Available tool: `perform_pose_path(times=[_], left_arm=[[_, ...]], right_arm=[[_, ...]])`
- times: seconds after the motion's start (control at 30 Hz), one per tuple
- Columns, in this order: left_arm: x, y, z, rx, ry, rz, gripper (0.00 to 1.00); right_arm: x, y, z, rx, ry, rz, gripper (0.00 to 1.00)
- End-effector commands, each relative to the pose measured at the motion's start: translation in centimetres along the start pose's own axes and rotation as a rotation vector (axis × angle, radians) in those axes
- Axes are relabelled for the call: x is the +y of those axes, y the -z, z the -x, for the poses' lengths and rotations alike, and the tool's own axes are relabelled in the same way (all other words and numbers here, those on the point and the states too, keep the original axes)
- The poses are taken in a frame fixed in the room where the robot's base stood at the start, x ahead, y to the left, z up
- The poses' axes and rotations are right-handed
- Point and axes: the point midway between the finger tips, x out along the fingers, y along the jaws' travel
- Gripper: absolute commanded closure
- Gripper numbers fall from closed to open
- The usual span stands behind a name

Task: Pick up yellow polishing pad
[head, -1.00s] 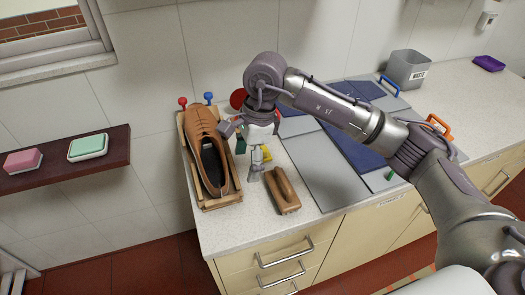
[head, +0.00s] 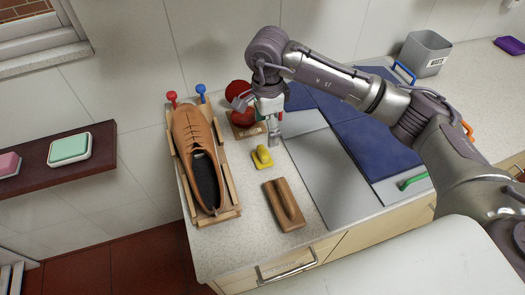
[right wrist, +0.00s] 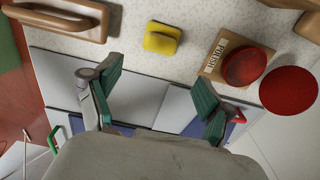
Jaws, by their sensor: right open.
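My right gripper (head: 273,136) hangs above the counter, just behind and right of the yellow pad in the head view. Its green-padded fingers (right wrist: 158,95) are spread with nothing between them. My left gripper is in neither view.
A brown shoe (head: 203,160) in a wooden holder stands left. The brown wooden block (head: 284,204) lies in front. Grey and blue panels (head: 325,175) cover the counter to the right. A waste bin (head: 424,54) stands behind.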

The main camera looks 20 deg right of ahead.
Motion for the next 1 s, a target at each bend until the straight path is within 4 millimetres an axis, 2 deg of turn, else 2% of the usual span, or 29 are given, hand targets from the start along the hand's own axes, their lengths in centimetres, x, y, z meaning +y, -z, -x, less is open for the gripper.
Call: perform_pose_path(times=[0.1, 0.23, 0.37, 0.53, 0.7, 1.0], left_arm=[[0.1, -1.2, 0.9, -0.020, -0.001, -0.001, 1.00], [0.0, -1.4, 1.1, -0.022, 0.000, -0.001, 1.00], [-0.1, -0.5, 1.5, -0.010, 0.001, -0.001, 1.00], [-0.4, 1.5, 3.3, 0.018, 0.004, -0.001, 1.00], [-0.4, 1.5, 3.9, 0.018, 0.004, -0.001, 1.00], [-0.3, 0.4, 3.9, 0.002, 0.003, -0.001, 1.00]], right_arm=[[0.1, -0.1, -2.0, 0.001, -0.004, 0.000, 0.19], [0.1, -0.1, -3.5, 0.000, -0.001, 0.000, 0.19], [0.1, -0.2, -4.1, 0.000, -0.001, 0.002, 0.19], [0.4, -1.1, -6.2, -0.001, -0.005, 0.002, 0.19], [0.3, -1.1, -8.6, 0.000, -0.002, 0.001, 0.19], [0.3, -1.1, -9.2, 0.000, 0.001, 0.001, 0.19]])
